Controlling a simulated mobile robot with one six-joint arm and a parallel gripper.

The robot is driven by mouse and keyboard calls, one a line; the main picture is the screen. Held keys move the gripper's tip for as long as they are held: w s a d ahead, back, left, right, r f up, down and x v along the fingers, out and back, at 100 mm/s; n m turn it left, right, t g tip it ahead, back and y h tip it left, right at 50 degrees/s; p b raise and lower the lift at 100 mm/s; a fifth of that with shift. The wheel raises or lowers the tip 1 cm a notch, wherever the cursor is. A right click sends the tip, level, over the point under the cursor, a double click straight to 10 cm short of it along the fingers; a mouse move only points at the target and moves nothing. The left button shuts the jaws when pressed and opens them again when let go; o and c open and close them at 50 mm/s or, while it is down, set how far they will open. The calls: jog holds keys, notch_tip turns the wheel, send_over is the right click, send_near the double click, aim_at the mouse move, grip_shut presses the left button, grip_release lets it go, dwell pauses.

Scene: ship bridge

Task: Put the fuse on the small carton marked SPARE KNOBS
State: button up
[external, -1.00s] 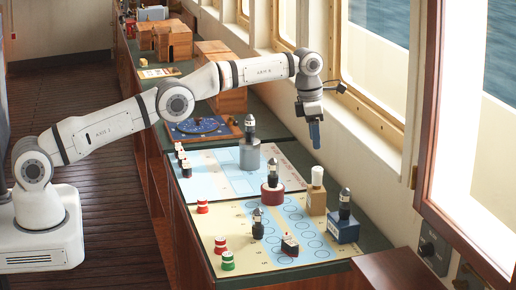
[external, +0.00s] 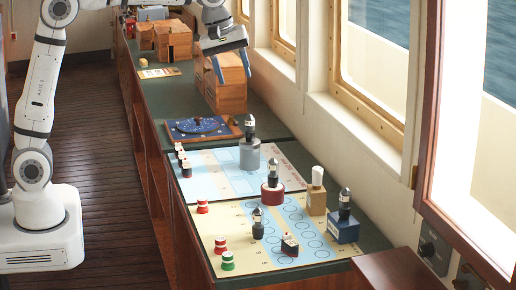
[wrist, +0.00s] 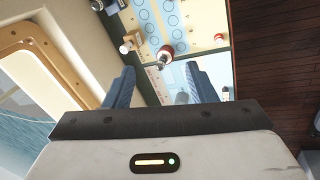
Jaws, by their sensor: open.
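My gripper (external: 232,66) is open and empty, raised at the back by the tan cartons; its two blue fingers spread apart in the wrist view (wrist: 157,87). I cannot single out the fuse for certain. A white cylinder (external: 317,176) that may be it stands upright on a tan block (external: 316,203) near the window side; the cylinder also shows in the wrist view (wrist: 125,47). No SPARE KNOBS lettering is readable. A larger tan carton (external: 228,98) stands below my gripper, and a small tan box (external: 143,62) lies farther back.
Dark silver-tipped pieces stand on a grey cylinder (external: 249,158), a red cylinder (external: 272,199), a blue box (external: 343,231) and the chart. Red and green knobs (external: 228,261) line the aisle side. A blue dial board (external: 200,128) lies mid-counter. Window frames border the right.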

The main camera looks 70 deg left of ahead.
jog(key=s+f+m, duration=0.3)
jog(key=s+m, duration=0.2)
jog(key=s, duration=0.5)
jog(key=s+d+f+m+t, duration=0.1)
jog(key=s+f+m, duration=0.2)
jog(key=s, duration=0.7)
jog(key=s+d+f+m, duration=0.1)
jog(key=s+f+m, duration=0.2)
jog(key=s+m, duration=0.4)
jog(key=s, duration=0.3)
jog(key=shift+d+f, duration=0.2)
jog(key=shift+f, duration=0.05)
jog(key=shift+f, duration=0.1)
notch_tip(320, 180, down, 10)
jog(key=b, duration=0.8)
jog(key=shift+w+g, duration=0.2)
jog(key=shift+g, duration=0.1)
